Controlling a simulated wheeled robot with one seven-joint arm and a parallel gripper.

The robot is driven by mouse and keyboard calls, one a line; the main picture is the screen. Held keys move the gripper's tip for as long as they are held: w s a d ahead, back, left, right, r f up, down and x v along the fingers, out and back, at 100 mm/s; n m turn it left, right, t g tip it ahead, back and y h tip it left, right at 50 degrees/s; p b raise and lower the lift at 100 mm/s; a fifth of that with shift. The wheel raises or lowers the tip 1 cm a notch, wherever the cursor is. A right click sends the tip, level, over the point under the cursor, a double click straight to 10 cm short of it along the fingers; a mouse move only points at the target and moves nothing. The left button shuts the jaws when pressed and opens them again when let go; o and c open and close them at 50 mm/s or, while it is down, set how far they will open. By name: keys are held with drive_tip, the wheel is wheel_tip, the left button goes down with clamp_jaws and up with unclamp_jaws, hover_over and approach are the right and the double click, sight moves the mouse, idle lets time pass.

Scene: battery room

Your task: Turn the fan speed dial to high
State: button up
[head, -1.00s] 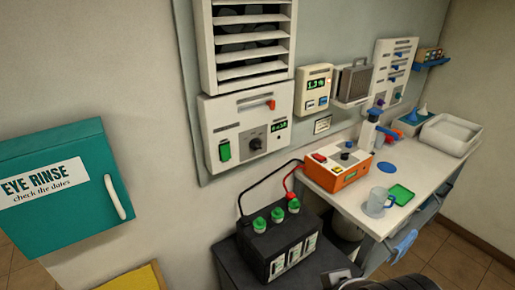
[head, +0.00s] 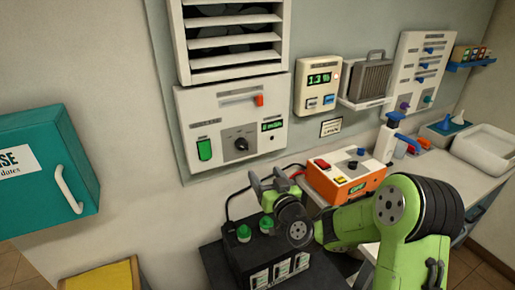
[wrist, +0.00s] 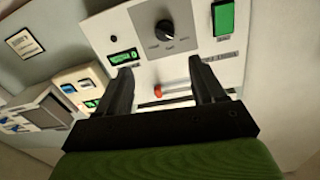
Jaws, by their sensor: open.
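The fan speed dial is a black knob (head: 241,144) on a grey plate in the white control panel (head: 188,104) under the louvred vent. In the wrist view the panel appears turned over, and the dial (wrist: 166,30) lies just beyond the fingertips, near the top. The knob carries a pale pointer mark; its exact setting is too small to read. My gripper (wrist: 161,66) is open and empty, facing the panel. In the head view my gripper (head: 265,183) is below the dial, above the black battery, apart from the panel.
The panel also has a green switch (head: 204,149), an orange-red lever (head: 259,100) and a small green display (head: 272,125). A battery (head: 272,270) with green caps stands below my gripper. An orange charger (head: 347,184) sits on the bench at right. A teal cabinet (head: 45,165) is at left.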

sight(244, 147)
drive_tip(key=p+x, duration=0.2)
drive_tip(key=x, duration=0.3)
drive_tip(key=p+x, duration=0.2)
drive_tip(key=x, duration=0.2)
drive_tip(key=a+p+x, duration=0.1)
drive_tip(key=p+x, duration=0.1)
drive_tip(key=x, duration=0.3)
drive_tip(key=shift+w+a+r+p, duration=0.15)
drive_tip(key=shift+w+r+p, duration=0.1)
drive_tip(key=shift+p, duration=0.1)
drive_tip(key=shift+w+f, duration=0.1)
drive_tip(key=shift+w, duration=0.3)
drive_tip(key=c, duration=1)
